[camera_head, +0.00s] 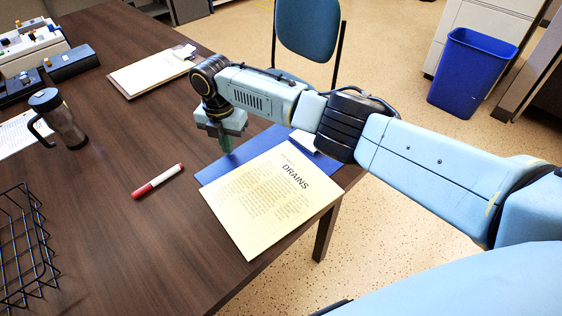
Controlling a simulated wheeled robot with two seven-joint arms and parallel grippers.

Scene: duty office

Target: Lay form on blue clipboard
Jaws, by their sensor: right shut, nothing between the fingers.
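The form, a cream sheet headed "DRAINS" (270,200), lies at the right edge of the brown table. It covers much of the blue clipboard (215,172), whose blue shows along the sheet's far and left sides. The sheet sits askew and its near part reaches past the clipboard. My right gripper (226,148) points down near the clipboard's far left edge, beyond the sheet, and is shut and empty. My right arm hides part of the clipboard's far end. My left gripper is out of view.
A red and white marker (158,181) lies left of the clipboard. A dark mug (62,120), a black wire basket (22,250) and another clipboard with paper (150,72) are on the table (110,240). A blue chair (308,28) and blue bin (470,75) stand beyond.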

